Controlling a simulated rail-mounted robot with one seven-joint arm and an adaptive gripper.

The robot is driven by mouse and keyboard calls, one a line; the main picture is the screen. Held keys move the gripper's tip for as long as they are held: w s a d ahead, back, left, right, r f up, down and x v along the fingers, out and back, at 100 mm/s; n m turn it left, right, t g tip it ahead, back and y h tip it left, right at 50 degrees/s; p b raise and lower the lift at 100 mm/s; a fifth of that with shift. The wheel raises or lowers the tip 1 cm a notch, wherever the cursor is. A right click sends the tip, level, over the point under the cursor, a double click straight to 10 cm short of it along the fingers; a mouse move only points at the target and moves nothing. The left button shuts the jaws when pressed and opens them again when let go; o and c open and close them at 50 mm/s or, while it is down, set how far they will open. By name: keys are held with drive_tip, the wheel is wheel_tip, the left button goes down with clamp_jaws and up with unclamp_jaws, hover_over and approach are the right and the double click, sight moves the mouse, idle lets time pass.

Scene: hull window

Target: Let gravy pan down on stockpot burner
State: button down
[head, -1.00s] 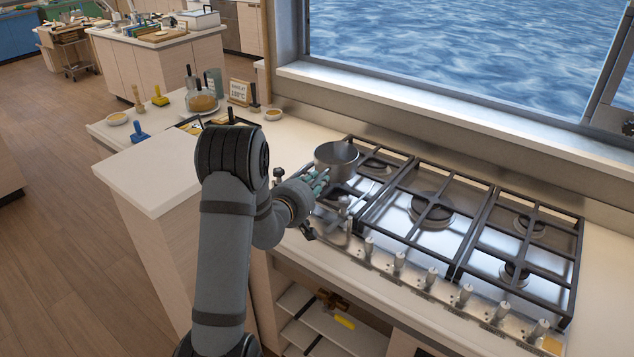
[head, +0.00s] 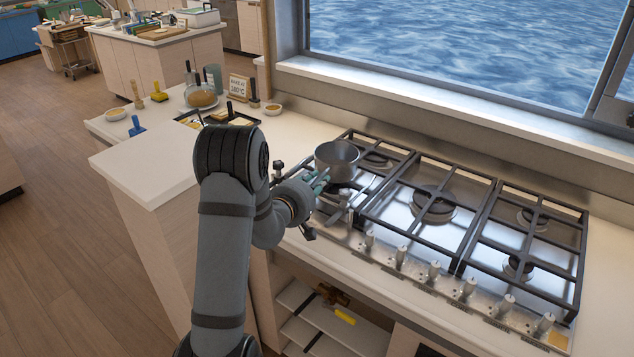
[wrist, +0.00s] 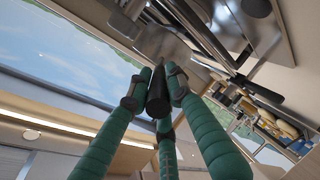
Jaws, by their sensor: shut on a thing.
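The gravy pan (head: 337,156) is a small grey metal pan, upright over the left section of the hob. My gripper (head: 318,182) is at its near left side. In the wrist view my green fingers (wrist: 160,95) are closed around the pan's black handle (wrist: 157,100). I cannot tell whether the pan's base touches the grate. The hob has a large centre burner (head: 434,203) with nothing on it, and a left rear burner (head: 376,160) partly behind the pan. Nothing visible marks which one is the stockpot burner.
Black grates (head: 480,235) cover the hob; its right sections are empty. Control knobs (head: 434,270) line the front edge. The window sill (head: 440,108) runs behind. A sign (head: 241,88), a domed dish (head: 202,99) and small bowls (head: 273,109) stand on the left counter.

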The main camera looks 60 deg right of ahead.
drive_tip(key=shift+f+b, duration=1.25)
drive_tip(key=shift+b, duration=0.75)
idle(2.7)
drive_tip(key=c, duration=1.8)
unclamp_jaws()
drive_tip(key=shift+o, duration=0.3)
drive_tip(key=shift+f, duration=0.1)
drive_tip(key=shift+s+a, duration=0.1)
drive_tip(key=shift+a, duration=0.1)
drive_tip(key=shift+b+v, duration=0.55)
drive_tip(key=shift+v, duration=1)
drive_tip(key=shift+o, duration=1.3)
drive_tip(key=o, duration=0.3)
